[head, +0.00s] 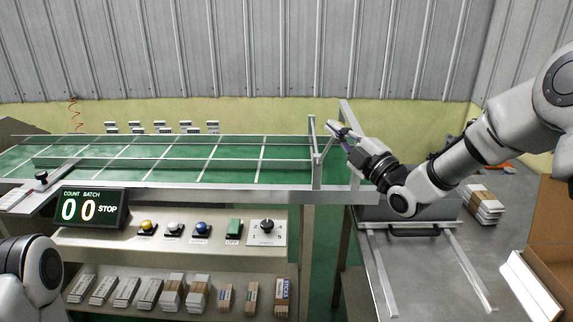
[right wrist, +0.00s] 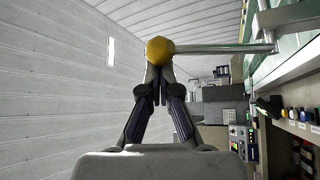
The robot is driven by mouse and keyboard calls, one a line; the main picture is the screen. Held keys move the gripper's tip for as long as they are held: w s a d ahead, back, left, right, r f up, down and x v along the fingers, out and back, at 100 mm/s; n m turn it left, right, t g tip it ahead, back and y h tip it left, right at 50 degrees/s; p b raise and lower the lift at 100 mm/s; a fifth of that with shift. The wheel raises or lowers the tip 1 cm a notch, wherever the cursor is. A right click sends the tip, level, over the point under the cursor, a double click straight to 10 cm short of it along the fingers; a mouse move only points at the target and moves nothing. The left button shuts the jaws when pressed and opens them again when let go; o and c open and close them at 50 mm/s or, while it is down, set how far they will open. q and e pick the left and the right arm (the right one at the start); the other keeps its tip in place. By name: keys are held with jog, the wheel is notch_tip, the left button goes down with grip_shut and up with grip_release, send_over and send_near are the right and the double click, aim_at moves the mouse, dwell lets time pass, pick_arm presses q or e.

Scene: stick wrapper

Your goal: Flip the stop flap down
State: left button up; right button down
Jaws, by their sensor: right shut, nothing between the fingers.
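My right gripper (head: 336,130) reaches in from the right to the metal frame at the right end of the green conveyor. Its fingers are shut and empty. In the right wrist view the shut fingers (right wrist: 158,85) point at a yellow ball knob (right wrist: 160,50) on a silver rod (right wrist: 225,48) running right; the knob overlaps the fingertips, and I cannot tell whether they touch. The stop flap appears to be part of this metal frame (head: 316,165); the gripper partly hides it and its tilt is unclear. My left gripper is out of view.
The green conveyor (head: 180,150) runs left from the frame. Below it are a counter display (head: 90,208) reading 00 STOP, coloured buttons (head: 202,228) and a dial. A shelf of small boxes (head: 172,290) lies lower. A grey table (head: 425,275) with rails and an open carton (head: 550,250) are at right.

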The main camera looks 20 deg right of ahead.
jog(key=shift+s+d+f+m+t+h+b, duration=0.1)
jog(key=shift+d+f+m+t+h+b, duration=0.25)
jog(key=shift+m+b, duration=0.5)
jog(key=shift+s+d+f+m+t+h+b, duration=0.1)
jog(key=shift+s+d+f+m+t+b, duration=0.1)
jog(key=shift+d+m+t+b, duration=0.6)
jog(key=shift+s+d+f+m+t+h+b, duration=0.2)
jog(key=shift+m+b, duration=0.25)
jog(key=shift+b, duration=0.7)
jog(key=shift+w, duration=0.1)
